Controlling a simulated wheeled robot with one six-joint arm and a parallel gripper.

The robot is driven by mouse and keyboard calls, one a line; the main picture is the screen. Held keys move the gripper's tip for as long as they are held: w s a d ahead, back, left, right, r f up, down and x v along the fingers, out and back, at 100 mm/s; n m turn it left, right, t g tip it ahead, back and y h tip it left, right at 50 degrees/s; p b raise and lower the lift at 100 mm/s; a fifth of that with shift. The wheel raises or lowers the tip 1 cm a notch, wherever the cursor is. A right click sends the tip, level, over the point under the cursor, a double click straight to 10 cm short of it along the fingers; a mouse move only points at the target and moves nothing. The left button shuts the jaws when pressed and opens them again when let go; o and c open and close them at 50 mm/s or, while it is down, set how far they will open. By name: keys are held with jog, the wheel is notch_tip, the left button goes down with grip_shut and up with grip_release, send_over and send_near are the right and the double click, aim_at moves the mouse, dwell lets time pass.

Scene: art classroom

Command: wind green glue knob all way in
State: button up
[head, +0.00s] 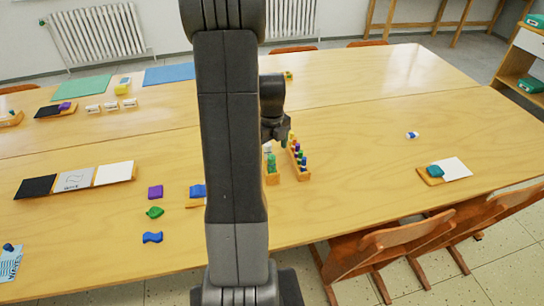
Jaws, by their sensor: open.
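A small wooden block (272,181) with a green part and a whitish part stands on the table just right of my arm. My arm partly covers this area, and the pieces are too small to tell which one is the green glue knob. A longer wooden rack (305,176) beside it holds several small upright pieces with yellow, purple, green, blue and red colours. My gripper (284,140) is low over the far end of these two holders, close to a green piece. It is open, and I cannot tell whether the fingers touch anything.
Purple (155,192), green (155,212) and blue (152,238) pieces lie left of my arm. A wooden strip with black, grey and white cards (115,173) lies farther left. A white card (456,168) with a teal piece lies right. Chairs (400,235) line the front edge.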

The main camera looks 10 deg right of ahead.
jog(key=shift+f+b, duration=0.85)
jog(key=shift+f, duration=0.3)
dwell(0.4)
jog(key=shift+c, duration=0.4)
jog(key=c, duration=1.4)
jog(key=n, duration=0.5)
jog(key=shift+n, duration=0.3)
jog(key=n, duration=0.6)
